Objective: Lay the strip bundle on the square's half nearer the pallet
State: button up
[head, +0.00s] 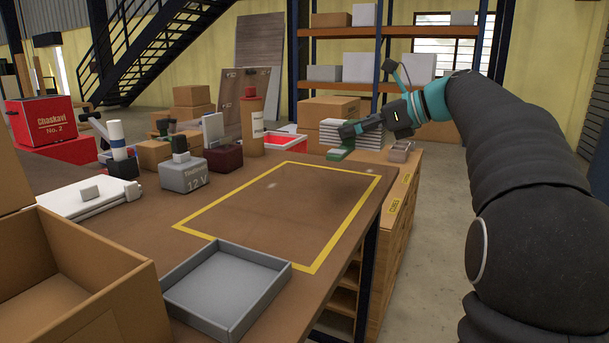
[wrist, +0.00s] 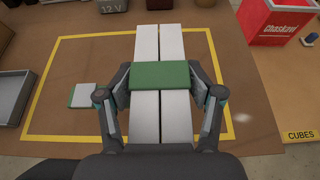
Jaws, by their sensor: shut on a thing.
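A strip bundle of pale strips (wrist: 146,115) with a green band (wrist: 160,75) is held between the fingers of my gripper (wrist: 162,92). The green part also shows below my gripper (head: 346,136) in the head view, beyond the square's far right corner. The yellow-outlined square (head: 205,208) lies on the brown table; it also shows beneath the bundle in the wrist view (wrist: 40,105). I cannot tell which thing is the pallet; a shallow grey tray (head: 222,285) stands beside the square.
An open cardboard box (head: 70,285) stands near left. A grey 12 V block (head: 183,177), a brown cylinder (head: 251,125) and a red box (wrist: 281,20) stand around the square. The table's edge drops off on the right. Much of the square is bare.

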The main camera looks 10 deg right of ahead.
jog(key=w+a+f, duration=0.4)
jog(key=w, duration=0.1)
jog(key=w+a+f, duration=0.2)
jog(key=w, duration=0.1)
jog(key=shift+f+b, duration=0.65)
jog(key=shift+f, duration=1.3)
jog(key=shift+f, duration=0.15)
jog(key=o, duration=1.6)
jog(key=shift+w, duration=0.1)
jog(key=shift+d, duration=0.1)
jog(key=v, duration=1.2)
jog(key=shift+p, duration=0.35)
